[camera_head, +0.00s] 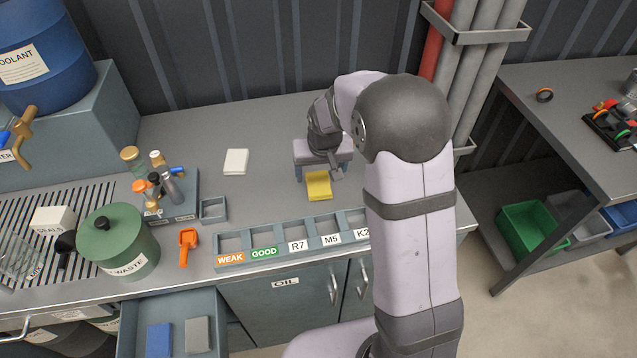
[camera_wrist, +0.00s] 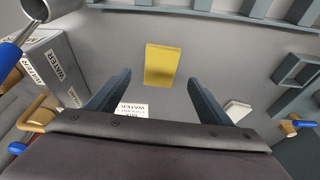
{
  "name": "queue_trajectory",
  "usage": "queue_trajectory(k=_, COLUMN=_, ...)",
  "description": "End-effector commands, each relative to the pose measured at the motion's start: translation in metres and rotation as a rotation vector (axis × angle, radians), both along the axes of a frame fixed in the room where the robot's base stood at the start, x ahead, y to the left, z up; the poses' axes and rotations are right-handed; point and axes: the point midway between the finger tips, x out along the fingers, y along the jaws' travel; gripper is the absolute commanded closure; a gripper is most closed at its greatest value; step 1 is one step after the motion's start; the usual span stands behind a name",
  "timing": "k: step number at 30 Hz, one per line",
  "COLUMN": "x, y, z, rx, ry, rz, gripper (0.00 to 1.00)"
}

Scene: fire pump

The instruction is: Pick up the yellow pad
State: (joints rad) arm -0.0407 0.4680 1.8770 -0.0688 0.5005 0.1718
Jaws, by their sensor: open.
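The yellow pad (camera_head: 319,186) lies flat on the grey worktop, behind the row of labelled compartments. In the wrist view the yellow pad (camera_wrist: 161,65) shows upper middle, beyond and between the two fingers, with nothing covering it. My gripper (camera_head: 335,168) is low over the worktop beside the pad's back edge in the head view; my arm partly hides it. In the wrist view my gripper (camera_wrist: 159,78) is open, its fingers wide apart and empty. They appear apart from the pad.
A white pad (camera_head: 236,161) lies to the left. The compartment row (camera_head: 290,243) runs along the front edge. A small bottle rack (camera_head: 180,198), an orange scoop (camera_head: 187,246) and a green waste pot (camera_head: 118,243) stand further left. Grey and red pipes (camera_head: 470,50) rise behind my arm.

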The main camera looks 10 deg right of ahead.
Motion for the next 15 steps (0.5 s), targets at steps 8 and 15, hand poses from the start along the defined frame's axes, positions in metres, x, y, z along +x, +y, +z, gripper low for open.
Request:
queue_trajectory(k=8, x=0.003, y=0.000, z=-0.009, rx=0.000, ry=-0.001, rz=0.001, gripper=0.27)
queue_trajectory(k=15, x=0.008, y=0.000, z=-0.021, rx=-0.001, ry=0.002, rz=0.002, gripper=0.27)
